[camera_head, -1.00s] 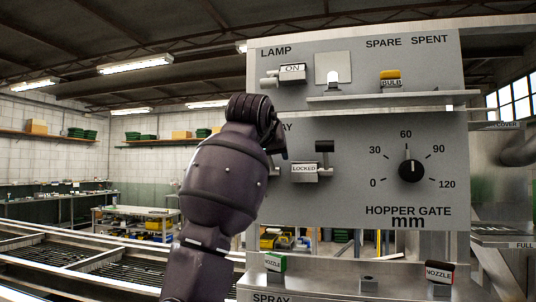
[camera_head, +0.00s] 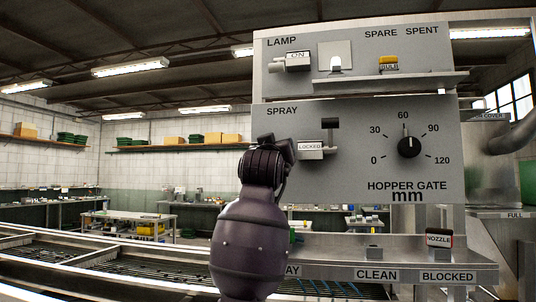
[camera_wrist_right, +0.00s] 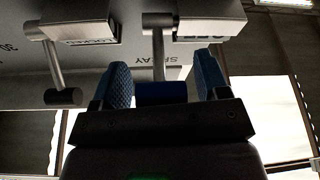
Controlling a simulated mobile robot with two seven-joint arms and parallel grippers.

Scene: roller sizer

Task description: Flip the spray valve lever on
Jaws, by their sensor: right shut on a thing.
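The grey control panel (camera_head: 360,110) carries the word SPRAY, with my right wrist (camera_head: 266,168) in front of its lower left. This wrist hides the spray valve lever in the head view. In the right wrist view, the lever's metal stem (camera_wrist_right: 158,45) comes from a labelled white box (camera_wrist_right: 208,20) down between the two blue finger pads. My right gripper (camera_wrist_right: 162,76) is shut on the lever, with a dark blue piece (camera_wrist_right: 160,94) between the pads. The box's label is too partial to read surely. My left gripper is not in view.
A second lever (camera_wrist_right: 63,96), on the LOCKED box (camera_head: 310,146), stands close beside my right gripper. The hopper gate dial (camera_head: 409,146) is to the right. A ledge (camera_head: 415,80) juts above, and a shelf with a nozzle block (camera_head: 438,239) lies below.

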